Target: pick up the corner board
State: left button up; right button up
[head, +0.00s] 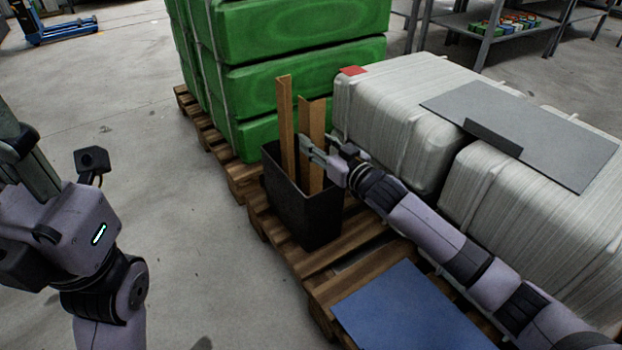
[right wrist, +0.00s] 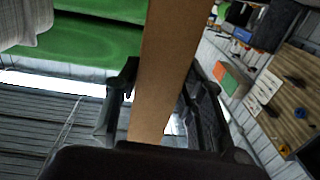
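Tall brown corner boards stand in a black bin (head: 306,211) on the pallet, in the head view. One corner board (head: 285,120) is at the left of the bin, and another board (head: 317,120) is at my right gripper (head: 326,152). In the right wrist view a brown board (right wrist: 165,75) runs between the two fingers of the right gripper (right wrist: 160,100). A bright gap shows between the board and the right-hand finger, so the fingers look open around it. My left gripper (head: 22,145) is at the left edge, partly cut off, away from the bin.
A stack of green wrapped bales (head: 300,90) stands behind the bin. White wrapped bales (head: 400,110) with a grey sheet (head: 550,148) on top lie to the right. A blue sheet (head: 410,312) lies on the wooden pallet (head: 322,262) in front.

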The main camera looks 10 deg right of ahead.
grip_shut()
dwell(0.5)
